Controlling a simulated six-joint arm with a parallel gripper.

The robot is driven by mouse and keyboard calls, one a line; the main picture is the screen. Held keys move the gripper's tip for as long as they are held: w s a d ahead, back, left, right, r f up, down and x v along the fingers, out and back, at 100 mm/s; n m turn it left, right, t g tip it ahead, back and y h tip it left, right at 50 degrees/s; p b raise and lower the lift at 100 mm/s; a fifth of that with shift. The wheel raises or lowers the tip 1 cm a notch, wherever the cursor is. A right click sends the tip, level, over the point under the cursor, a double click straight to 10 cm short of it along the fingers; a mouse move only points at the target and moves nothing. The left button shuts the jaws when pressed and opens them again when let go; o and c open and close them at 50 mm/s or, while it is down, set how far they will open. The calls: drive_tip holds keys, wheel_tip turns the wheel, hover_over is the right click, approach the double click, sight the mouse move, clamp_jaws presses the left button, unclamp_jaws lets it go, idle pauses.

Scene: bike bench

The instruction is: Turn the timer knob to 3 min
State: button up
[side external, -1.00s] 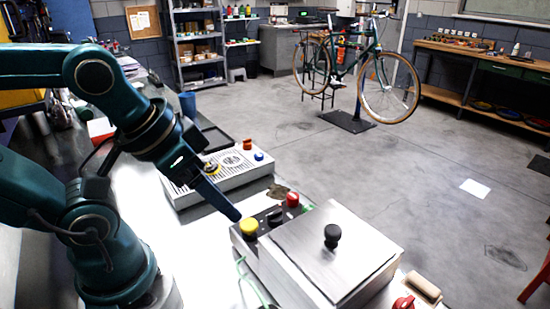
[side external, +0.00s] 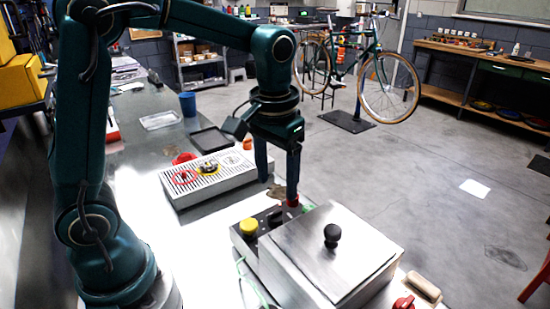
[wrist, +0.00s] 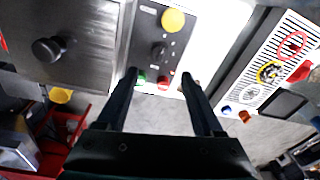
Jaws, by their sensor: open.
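The black knob (side external: 275,216), apparently the timer knob, sits on the dark control panel beside the steel box, between a yellow button (side external: 249,227) and a red button (side external: 293,200). In the wrist view the knob (wrist: 158,50) shows with small marks around it, too small to read. My gripper (side external: 279,188) points down over the red-button end of the panel.
The steel box with a black lid knob (side external: 331,236) stands right beside the panel. A grilled grey unit (side external: 210,180) with coloured controls lies behind it. A black tray (side external: 210,139) and blue cup (side external: 188,104) are further back. A red knob (side external: 403,302) is at the front right.

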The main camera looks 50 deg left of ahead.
sight(276, 213)
drive_tip(key=shift+w+f+g, duration=0.2)
drive_tip(key=shift+f+g, duration=0.1)
drive_tip(key=shift+f, duration=0.45)
drive_tip(key=shift+s+f+g, duration=0.1)
drive_tip(key=shift+f+g, duration=0.2)
drive_tip(key=shift+f, duration=0.45)
drive_tip(key=shift+a+f, duration=0.15)
drive_tip(key=shift+f, duration=2.25)
clamp_jaws()
